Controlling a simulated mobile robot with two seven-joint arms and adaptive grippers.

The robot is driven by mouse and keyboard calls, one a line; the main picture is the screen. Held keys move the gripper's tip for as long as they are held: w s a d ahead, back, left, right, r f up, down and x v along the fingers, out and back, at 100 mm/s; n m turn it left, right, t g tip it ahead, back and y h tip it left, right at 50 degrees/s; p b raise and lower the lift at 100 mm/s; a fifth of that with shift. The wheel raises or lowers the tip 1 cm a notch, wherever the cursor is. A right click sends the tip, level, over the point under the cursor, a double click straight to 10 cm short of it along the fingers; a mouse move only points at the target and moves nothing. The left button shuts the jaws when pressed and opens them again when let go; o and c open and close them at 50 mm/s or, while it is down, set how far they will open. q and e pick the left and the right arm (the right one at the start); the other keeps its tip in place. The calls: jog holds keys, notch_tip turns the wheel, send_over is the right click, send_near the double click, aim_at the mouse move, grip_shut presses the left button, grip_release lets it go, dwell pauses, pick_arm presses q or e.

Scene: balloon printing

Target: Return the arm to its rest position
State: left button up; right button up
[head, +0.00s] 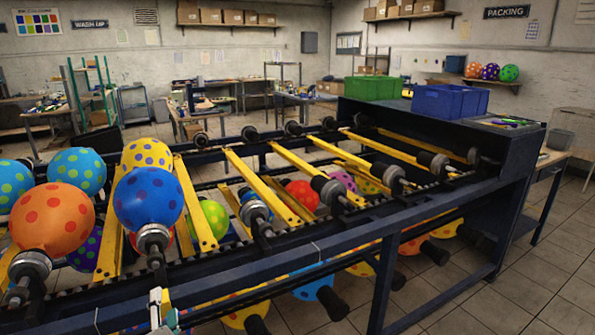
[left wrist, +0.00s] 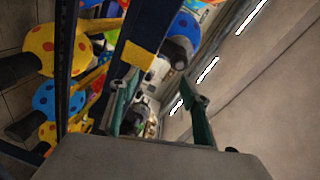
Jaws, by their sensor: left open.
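My left gripper (head: 164,308) shows only in part at the bottom edge of the head view, low in front of the dark conveyor frame. In the left wrist view its two green fingers (left wrist: 160,97) stand apart with nothing held between them. The rest of the left arm is hidden below the head view. My right gripper is in neither view.
An orange dotted balloon (head: 52,218) stands at the left. Yellow bars (head: 262,190) and black holders (head: 337,193) span the conveyor. Green (head: 370,88) and blue (head: 450,101) crates stand on the ledge at the right. Open tiled floor (head: 520,295) lies at the lower right.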

pick_arm(q)
jog(key=s+d+f+n+g+h, duration=0.2)
jog(key=s+d+f+h, duration=0.3)
jog(key=s+f, duration=0.6)
jog(key=s+d+f+n+g+h, duration=0.2)
jog(key=s+d+f+h, duration=0.3)
jog(key=s+d+f, duration=0.5)
jog(key=shift+s+f+n+g+h, duration=0.3)
jog(key=shift+s+f+n, duration=0.15)
jog(key=shift+f, duration=0.25)
jog(key=shift+s+d, duration=0.1)
jog(key=shift+d, duration=0.05)
